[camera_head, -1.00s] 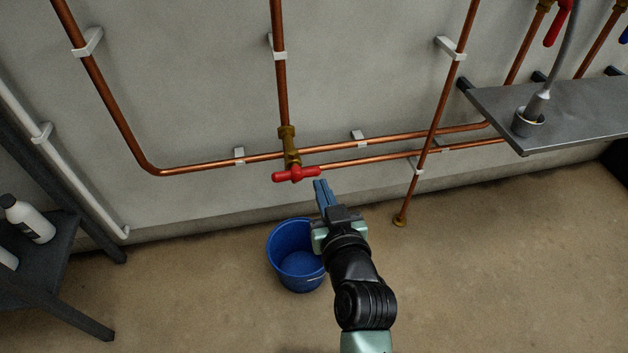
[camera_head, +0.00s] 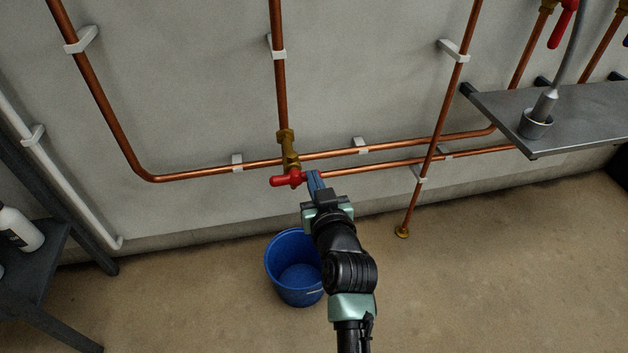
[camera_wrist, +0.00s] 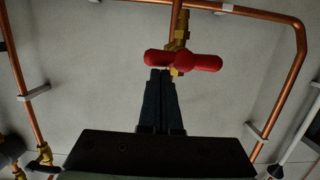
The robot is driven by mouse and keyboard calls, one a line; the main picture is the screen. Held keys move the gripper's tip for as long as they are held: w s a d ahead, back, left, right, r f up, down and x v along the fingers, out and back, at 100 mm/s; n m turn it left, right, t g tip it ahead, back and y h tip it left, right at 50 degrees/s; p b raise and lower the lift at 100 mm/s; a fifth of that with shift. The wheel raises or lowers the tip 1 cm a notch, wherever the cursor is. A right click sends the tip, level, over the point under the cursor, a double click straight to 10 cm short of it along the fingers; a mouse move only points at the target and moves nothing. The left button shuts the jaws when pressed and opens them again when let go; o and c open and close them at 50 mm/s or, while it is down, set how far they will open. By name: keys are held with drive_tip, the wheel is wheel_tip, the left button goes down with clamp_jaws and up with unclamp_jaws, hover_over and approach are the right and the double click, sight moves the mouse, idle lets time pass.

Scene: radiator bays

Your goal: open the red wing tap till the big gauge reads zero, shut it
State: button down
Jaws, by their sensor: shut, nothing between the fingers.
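The red wing tap (camera_head: 286,179) sits on a brass valve body (camera_head: 289,150) at the foot of a vertical copper pipe. Its wings lie across, roughly level. It also shows in the wrist view (camera_wrist: 205,62), just beyond my fingertips. My gripper (camera_head: 314,178) is shut and empty, its blue fingers at the right wing of the tap. In the wrist view the closed fingers (camera_wrist: 161,75) reach up to the tap's underside; I cannot tell whether they touch it. A blue bucket (camera_head: 288,288) stands on the floor below the tap. No gauge is in view.
Copper pipes (camera_head: 200,171) run along the wall on white clips. A grey metal shelf (camera_head: 580,115) with a cup-held probe is at the right. A dark stand (camera_head: 40,270) with white bottles is at the left. The floor at the right is clear.

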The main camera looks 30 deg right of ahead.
drive_tip(key=shift+s+d+f+m+y+b, duration=0.1)
drive_tip(key=shift+f+m+y+b, duration=0.1)
drive_tip(key=shift+m, duration=0.3)
drive_tip(key=shift+d+f+m+y+b, duration=0.1)
drive_tip(key=shift+f+m+b, duration=0.1)
drive_tip(key=shift+m, duration=0.3)
drive_tip(key=shift+f+m+t+y+b, duration=0.35)
drive_tip(key=shift+f+m+b, duration=0.3)
drive_tip(key=shift+m, duration=0.9)
drive_tip(key=shift+f+m+t+y+b, duration=0.3)
drive_tip(key=shift+f+m+b, duration=0.35)
drive_tip(key=shift+m, duration=0.95)
drive_tip(key=shift+f+m+t+y+b, duration=0.4)
drive_tip(key=shift+m+b, duration=0.4)
drive_tip(key=shift+m, duration=0.75)
drive_tip(key=shift+a+f+m, duration=0.15)
drive_tip(key=shift+m, duration=0.35)
